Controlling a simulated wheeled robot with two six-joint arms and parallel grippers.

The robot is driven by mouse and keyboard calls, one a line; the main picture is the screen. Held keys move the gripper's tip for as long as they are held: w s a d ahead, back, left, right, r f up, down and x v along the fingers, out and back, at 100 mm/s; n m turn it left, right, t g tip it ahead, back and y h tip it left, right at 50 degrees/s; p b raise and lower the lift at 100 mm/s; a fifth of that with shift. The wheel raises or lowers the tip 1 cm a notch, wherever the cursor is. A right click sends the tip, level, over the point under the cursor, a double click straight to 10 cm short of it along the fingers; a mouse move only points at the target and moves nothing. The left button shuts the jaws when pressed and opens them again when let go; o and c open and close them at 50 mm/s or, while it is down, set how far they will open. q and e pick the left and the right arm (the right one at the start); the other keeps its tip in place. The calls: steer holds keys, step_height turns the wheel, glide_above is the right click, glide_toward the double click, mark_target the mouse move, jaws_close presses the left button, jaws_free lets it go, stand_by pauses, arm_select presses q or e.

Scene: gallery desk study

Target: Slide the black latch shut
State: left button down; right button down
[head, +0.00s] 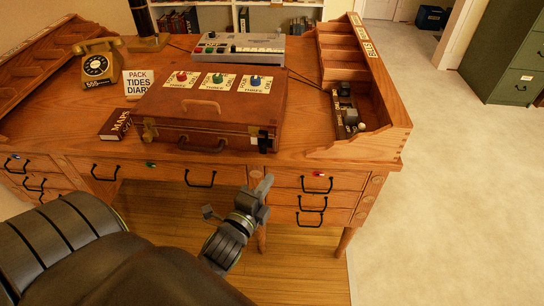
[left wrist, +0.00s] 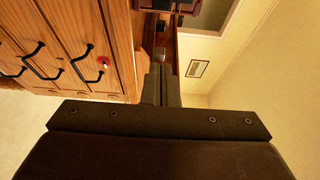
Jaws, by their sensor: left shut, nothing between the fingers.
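A brown wooden case (head: 215,118) lies closed on the desk, with a handle on its front. A black latch (head: 264,142) sits at the right end of the case's front; its exact slide position is too small to tell. A brass-coloured latch (head: 149,132) is at the left end. My left gripper (head: 265,184) is shut and empty, in front of the desk drawers and below the black latch in the picture, apart from it. Its closed fingers also show in the left wrist view (left wrist: 161,84). The case is not in the left wrist view. My right gripper is not in view.
The wooden desk (head: 310,130) has drawers with black handles (head: 317,184) along its front.

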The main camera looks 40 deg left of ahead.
mark_target(265, 144)
arm_select(q)
steer(key=w+a+b, duration=0.1)
steer(key=w+b, duration=0.1)
steer(key=w, duration=0.8)
steer(key=a, duration=0.1)
steer(key=s+a, duration=0.2)
steer(key=a, duration=0.1)
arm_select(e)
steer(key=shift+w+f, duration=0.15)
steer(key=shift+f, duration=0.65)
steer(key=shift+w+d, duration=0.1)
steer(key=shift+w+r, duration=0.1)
